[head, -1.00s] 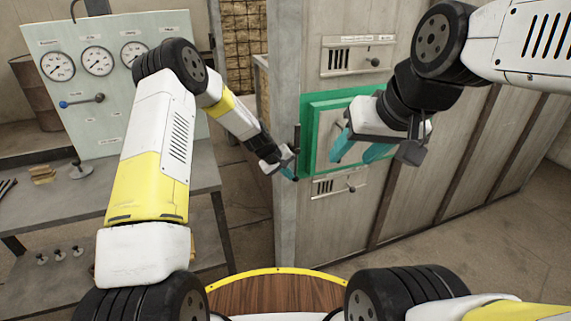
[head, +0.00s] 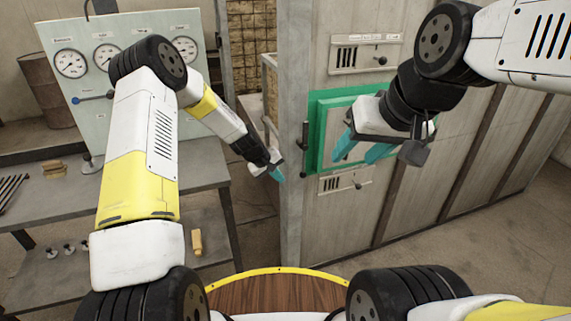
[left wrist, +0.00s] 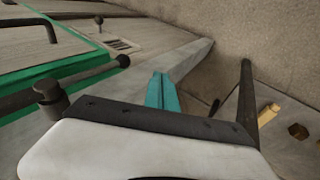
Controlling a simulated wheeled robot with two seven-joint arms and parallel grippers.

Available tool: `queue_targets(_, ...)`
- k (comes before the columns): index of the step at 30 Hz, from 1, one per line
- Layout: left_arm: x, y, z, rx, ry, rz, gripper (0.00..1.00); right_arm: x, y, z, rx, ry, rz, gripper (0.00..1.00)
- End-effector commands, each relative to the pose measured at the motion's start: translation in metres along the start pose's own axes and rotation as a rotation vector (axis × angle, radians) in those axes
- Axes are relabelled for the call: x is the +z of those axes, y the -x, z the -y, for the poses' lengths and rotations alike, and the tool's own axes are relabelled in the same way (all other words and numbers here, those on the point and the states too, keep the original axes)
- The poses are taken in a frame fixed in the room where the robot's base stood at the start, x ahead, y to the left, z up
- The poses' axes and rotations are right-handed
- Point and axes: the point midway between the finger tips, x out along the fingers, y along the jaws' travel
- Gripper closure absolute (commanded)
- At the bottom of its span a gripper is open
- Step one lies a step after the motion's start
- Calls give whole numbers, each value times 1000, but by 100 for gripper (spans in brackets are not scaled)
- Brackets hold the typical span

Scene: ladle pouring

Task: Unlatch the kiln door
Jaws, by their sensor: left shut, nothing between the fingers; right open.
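The green-framed kiln door (head: 316,130) is on the front face of the grey kiln and looks closed; my right gripper covers much of it. A dark upright latch bar (head: 304,137) is at the door's left edge. In the left wrist view, a dark lever with a ball end (left wrist: 122,61) lies along the green frame (left wrist: 62,72). My left gripper (head: 277,174) is shut and empty, left of the latch bar and apart from it. Its teal fingers (left wrist: 162,92) are together in the wrist view. My right gripper (head: 362,149) is open in front of the door.
Vent plates with small knobs sit above (head: 362,54) and below (head: 345,180) the door. A gauge panel (head: 130,75) stands on a bench (head: 55,205) at left. The floor right of the kiln is clear.

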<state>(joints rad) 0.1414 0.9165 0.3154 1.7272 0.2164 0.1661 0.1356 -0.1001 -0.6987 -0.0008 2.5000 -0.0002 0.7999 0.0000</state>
Motion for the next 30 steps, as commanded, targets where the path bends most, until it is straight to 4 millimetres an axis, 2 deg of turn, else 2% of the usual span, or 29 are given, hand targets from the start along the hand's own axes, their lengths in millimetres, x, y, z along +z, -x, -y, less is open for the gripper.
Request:
queue_targets(1, -1, 7, 11, -2, 5, -3, 100, 0, 0, 0, 0, 1, -1, 50)
queue_targets(6, 2, 23, 36, -1, 4, -3, 100, 0, 0, 0, 0, 1, -1, 50)
queue_targets(12, 4, 33, 51, -1, 1, -2, 100, 0, 0, 0, 0, 1, -1, 50)
queue_targets(25, 4, 37, 52, -2, -5, -4, 100, 0, 0, 0, 0, 1, -1, 50)
queue_targets(28, 3, 53, 46, -11, -33, -10, 100, 0, 0, 0, 0, 1, -1, 50)
queue_targets(30, 2, 76, 38, -25, -71, -17, 100, 0, 0, 0, 0, 1, -1, 50)
